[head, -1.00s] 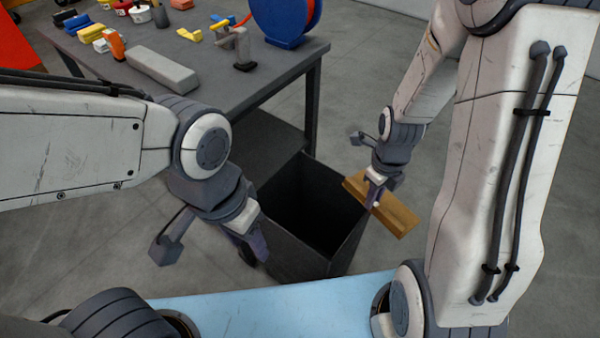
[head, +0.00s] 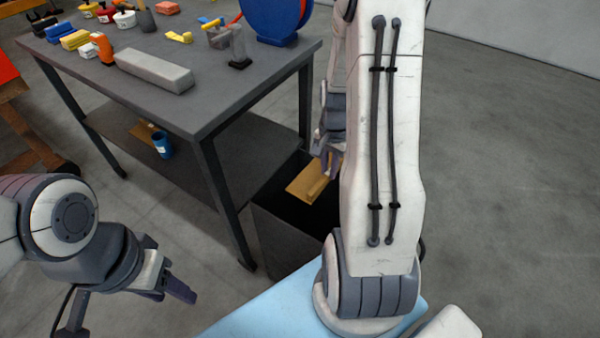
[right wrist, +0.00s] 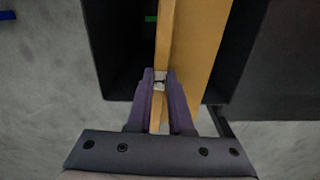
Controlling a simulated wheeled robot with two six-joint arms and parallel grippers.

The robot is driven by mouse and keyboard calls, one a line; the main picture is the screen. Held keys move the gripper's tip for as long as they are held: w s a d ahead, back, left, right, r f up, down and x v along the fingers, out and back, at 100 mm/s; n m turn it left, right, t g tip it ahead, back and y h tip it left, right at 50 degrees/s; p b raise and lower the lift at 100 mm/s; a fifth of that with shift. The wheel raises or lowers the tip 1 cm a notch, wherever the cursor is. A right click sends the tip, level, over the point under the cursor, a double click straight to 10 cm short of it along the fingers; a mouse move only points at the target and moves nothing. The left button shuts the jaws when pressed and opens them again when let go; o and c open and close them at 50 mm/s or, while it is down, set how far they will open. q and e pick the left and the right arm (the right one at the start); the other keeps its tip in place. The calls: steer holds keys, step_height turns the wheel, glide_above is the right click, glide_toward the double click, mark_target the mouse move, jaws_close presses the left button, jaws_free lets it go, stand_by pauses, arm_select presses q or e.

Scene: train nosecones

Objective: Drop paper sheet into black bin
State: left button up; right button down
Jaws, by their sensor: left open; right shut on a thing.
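The black bin (head: 283,240) stands on the floor beside the table, its mouth partly hidden by my right arm. My right gripper (head: 325,168) is over the bin, shut on the paper sheet (head: 310,184), a tan, stiff-looking piece with a raised lengthwise fold. In the right wrist view, the fingers (right wrist: 160,85) pinch the raised edge of the sheet (right wrist: 198,50), with the dark bin wall (right wrist: 98,60) on the left. The sheet appears over the opening; its exact height is unclear. My left gripper (head: 128,310) is open and empty at the lower left, away from the bin.
The grey table (head: 215,95) holds a grey block (head: 153,70), a blue reel (head: 275,20) and several small coloured items. A blue cup (head: 162,144) stands on its lower shelf. A small green mark (right wrist: 150,18) shows inside the bin. The floor at right is clear.

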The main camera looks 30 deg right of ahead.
steer(key=shift+w, duration=0.1)
steer(key=shift+f+n, duration=0.25)
steer(key=shift+n, duration=0.05)
step_height(320, 180, down, 6)
steer(key=b, duration=0.6)
steer(key=shift+a+r, duration=0.1)
steer(key=shift+r, duration=0.1)
steer(key=shift+r, duration=0.1)
steer(key=c, duration=0.7)
jaws_free()
steer(key=shift+c, duration=0.2)
